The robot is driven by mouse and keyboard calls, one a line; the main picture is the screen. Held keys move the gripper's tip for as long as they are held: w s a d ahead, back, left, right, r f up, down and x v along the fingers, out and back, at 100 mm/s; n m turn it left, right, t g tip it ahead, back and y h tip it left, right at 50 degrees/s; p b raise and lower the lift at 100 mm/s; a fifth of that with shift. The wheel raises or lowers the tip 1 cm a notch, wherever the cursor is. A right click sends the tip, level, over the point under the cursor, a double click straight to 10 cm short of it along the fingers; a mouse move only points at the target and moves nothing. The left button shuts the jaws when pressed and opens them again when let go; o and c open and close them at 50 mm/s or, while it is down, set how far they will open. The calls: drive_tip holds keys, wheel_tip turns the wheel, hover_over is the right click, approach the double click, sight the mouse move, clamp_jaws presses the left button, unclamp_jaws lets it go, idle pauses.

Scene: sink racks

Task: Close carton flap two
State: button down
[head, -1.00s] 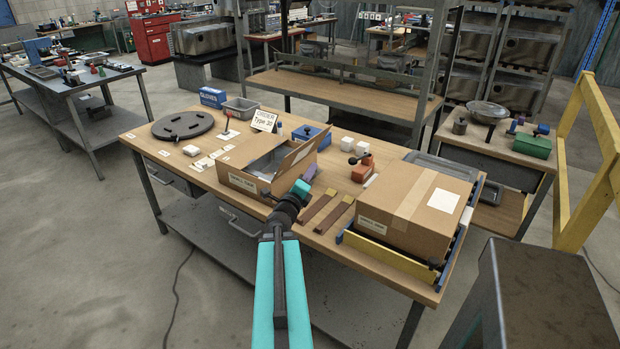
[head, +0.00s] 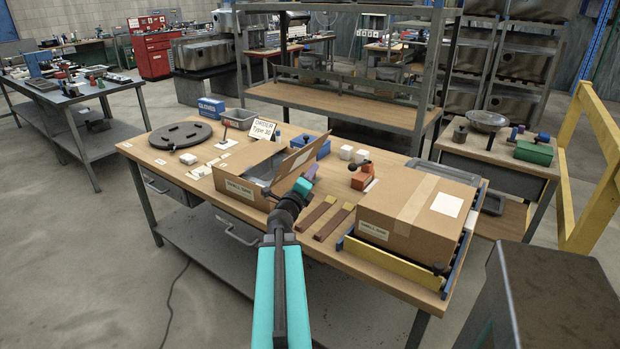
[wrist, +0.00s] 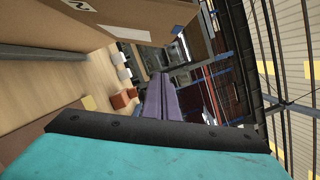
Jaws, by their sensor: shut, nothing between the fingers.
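In the wrist view a large brown panel marked "2" (wrist: 110,25) fills the upper part. My gripper (head: 311,172) is at the right, outer side of the raised flap, its purple fingers partly hidden by the wrist. In the wrist view the fingers of my gripper (wrist: 165,100) lie together and empty, below the panel. I cannot tell whether they touch it.
A closed, taped carton (head: 412,210) stands to the right behind a yellow bar (head: 392,262). Two brown strips (head: 325,217) lie between the cartons. An orange block (head: 361,180) and a blue box (head: 312,147) are behind. A dark round plate (head: 180,135) lies at left.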

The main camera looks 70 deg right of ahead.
sight(302, 157)
drive_tip(key=w+d+r+p, duration=0.2)
drive_tip(key=w+d, duration=0.1)
drive_tip(key=d, duration=0.4)
drive_tip(key=shift+w+d+r+p, duration=0.15)
drive_tip(key=shift+w+r+p, duration=0.05)
drive_tip(key=shift+r+p, duration=0.2)
idle(0.3)
drive_tip(key=shift+s+d+r, duration=0.1)
drive_tip(key=shift+p, duration=0.45)
